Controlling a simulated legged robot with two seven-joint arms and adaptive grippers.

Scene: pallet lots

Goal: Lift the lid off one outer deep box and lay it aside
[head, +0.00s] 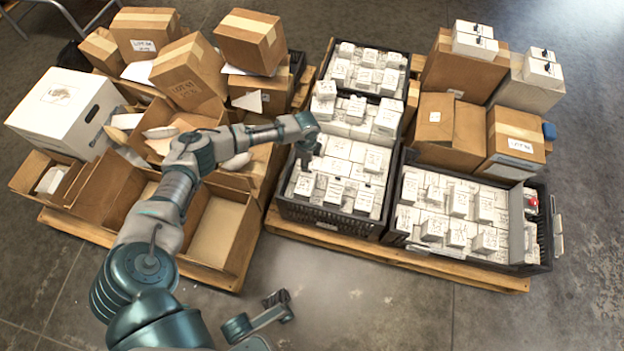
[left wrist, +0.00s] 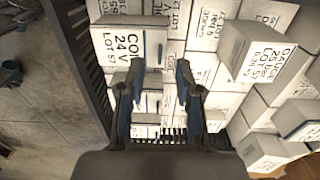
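Small white lidded boxes (head: 342,168) fill the black front middle crate (head: 322,217) in the head view. None is marked as the deep box in a way I can read. My left gripper (head: 305,165) is low over the left part of this crate. In the left wrist view my left gripper (left wrist: 159,75) is open, its two fingers apart over the boxes, with nothing clearly held. A white box marked COIL 24 V (left wrist: 128,45) lies by the left finger; contact cannot be told. Part of what looks like my right gripper (head: 265,316) shows low in the head view, above bare floor.
Brown cartons (head: 190,75), some open, and a large white box (head: 65,110) crowd the left pallet. A second crate (head: 400,240) of white boxes stands at right, with cartons (head: 450,130) behind. Grey floor (head: 380,310) in front is clear.

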